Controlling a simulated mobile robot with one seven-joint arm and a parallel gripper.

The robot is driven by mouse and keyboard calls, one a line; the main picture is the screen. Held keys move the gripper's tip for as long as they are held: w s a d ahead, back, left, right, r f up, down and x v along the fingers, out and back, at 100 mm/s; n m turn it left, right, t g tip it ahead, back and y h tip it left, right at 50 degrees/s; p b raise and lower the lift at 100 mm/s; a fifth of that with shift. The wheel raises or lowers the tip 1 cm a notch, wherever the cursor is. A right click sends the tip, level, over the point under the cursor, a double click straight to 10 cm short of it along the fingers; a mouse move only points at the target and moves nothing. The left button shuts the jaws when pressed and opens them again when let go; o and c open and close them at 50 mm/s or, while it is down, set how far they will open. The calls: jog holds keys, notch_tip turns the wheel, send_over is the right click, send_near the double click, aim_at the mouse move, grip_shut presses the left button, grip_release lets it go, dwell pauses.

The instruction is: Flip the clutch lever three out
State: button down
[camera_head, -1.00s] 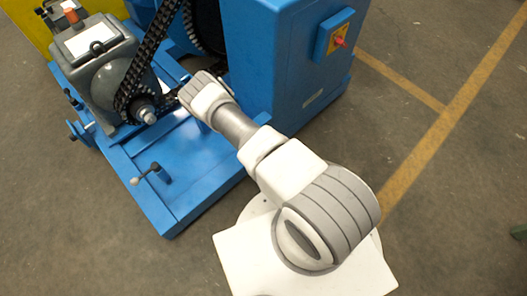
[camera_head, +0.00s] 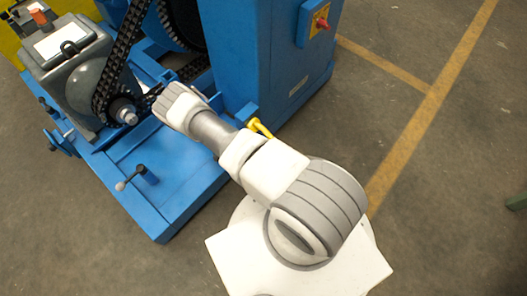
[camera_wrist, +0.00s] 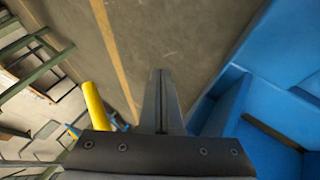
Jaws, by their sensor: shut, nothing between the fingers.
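A yellow lever, likely the clutch lever (camera_head: 262,128), shows beside my forearm at the lower side of the blue cabinet. A yellow bar, likely the same lever, shows in the wrist view (camera_wrist: 95,106), left of my fingers and apart from them in the picture. Its lower end is hidden behind the gripper body. My gripper (camera_wrist: 161,74) is shut with its fingers together and nothing between them. In the head view my arm hides the gripper.
The blue cabinet (camera_head: 264,60) has a red switch. The chain (camera_head: 122,52) runs to a grey gearbox (camera_head: 70,60) on the blue base (camera_head: 185,195). A small white-knobbed lever (camera_head: 121,186) stands on that base.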

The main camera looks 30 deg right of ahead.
jog(key=shift+w+a, duration=0.8)
jog(key=shift+a, duration=0.1)
jog(key=w+a+r+n+t+y, duration=0.1)
jog(key=w+r, duration=0.2)
jog(key=r, duration=0.7)
jog(key=w+a+r+y, duration=0.1)
jog(key=w+a+r, duration=0.15)
jog(key=r, duration=0.65)
jog(key=w+a+r+n+t+y, duration=0.15)
jog(key=w+r, duration=0.25)
jog(key=r, duration=0.6)
jog(key=s+r+n+t+y, duration=0.15)
jog(key=s+r, duration=0.25)
jog(key=r, duration=0.5)
jog(key=s+r+n+t+y, duration=0.1)
jog(key=s+r+n, duration=0.15)
jog(key=r, duration=0.65)
jog(key=s+r+n+t+y, duration=0.1)
jog(key=s+r, duration=0.3)
jog(key=r, duration=0.5)
jog(key=s+a+r+n+t, duration=0.15)
jog(key=s+r, duration=0.25)
jog(key=s, duration=0.5)
jog(key=s+r+n+t, duration=0.2)
jog(key=s+r+n, duration=0.1)
jog(key=s, duration=0.6)
notch_tip(320, 180, up, 27)
jog(key=p, duration=2.7)
jog(key=shift+r+n, duration=0.2)
jog(key=shift+n, duration=0.1)
